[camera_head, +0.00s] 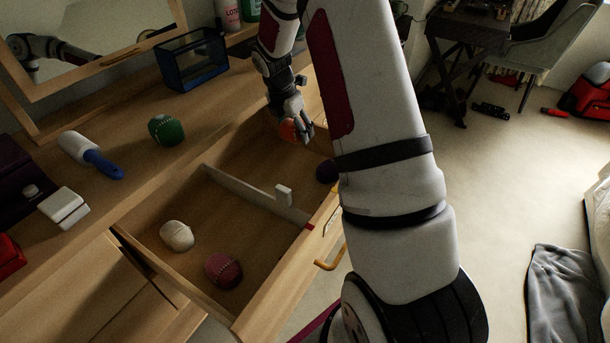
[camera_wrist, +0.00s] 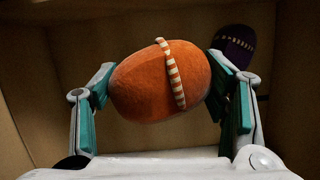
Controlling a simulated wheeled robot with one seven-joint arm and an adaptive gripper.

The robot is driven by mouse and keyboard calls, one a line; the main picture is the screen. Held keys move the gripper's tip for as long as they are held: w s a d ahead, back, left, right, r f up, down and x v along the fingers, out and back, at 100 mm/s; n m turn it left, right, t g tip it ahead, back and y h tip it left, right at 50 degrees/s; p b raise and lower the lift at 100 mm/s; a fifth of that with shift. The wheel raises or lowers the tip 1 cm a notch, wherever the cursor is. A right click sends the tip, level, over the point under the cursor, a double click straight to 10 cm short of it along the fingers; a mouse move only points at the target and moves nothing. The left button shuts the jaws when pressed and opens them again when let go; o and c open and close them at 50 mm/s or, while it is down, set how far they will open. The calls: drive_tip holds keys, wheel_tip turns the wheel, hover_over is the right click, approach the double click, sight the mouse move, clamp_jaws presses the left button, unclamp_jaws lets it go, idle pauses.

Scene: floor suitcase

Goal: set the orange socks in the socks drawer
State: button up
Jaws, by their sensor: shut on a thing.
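The orange socks (camera_wrist: 150,85) are a rolled ball with a striped band, held between the two fingers of my gripper (camera_wrist: 160,90) in the wrist view. In the head view the orange socks (camera_head: 291,130) show at the tip of my gripper (camera_head: 300,128), at the far compartment of the open drawer (camera_head: 270,310). Drawer walls surround them in the wrist view. I cannot tell whether the ball touches the drawer floor. A purple sock ball (camera_head: 326,171) lies in the same compartment and shows behind the right finger in the wrist view (camera_wrist: 233,45).
A divider (camera_head: 240,190) splits the drawer. White (camera_head: 177,235) and pink (camera_head: 223,269) sock balls lie in the near compartment. A green ball (camera_head: 166,129), a lint roller (camera_head: 90,153) and a blue clear box (camera_head: 191,60) stand on the dresser top. A mirror (camera_head: 100,40) is behind.

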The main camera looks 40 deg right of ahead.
sight(299, 162)
drive_tip(key=shift+w+d+f+n+b, duration=0.1)
drive_tip(key=shift+d+f+n+b, duration=0.25)
drive_tip(key=shift+d+f+n, duration=0.15)
wheel_tip(299, 162, down, 10)
drive_tip(key=shift+r+b, duration=0.1)
drive_tip(key=shift+b, duration=1)
drive_tip(key=o, duration=1.2)
drive_tip(key=shift+c, duration=0.2)
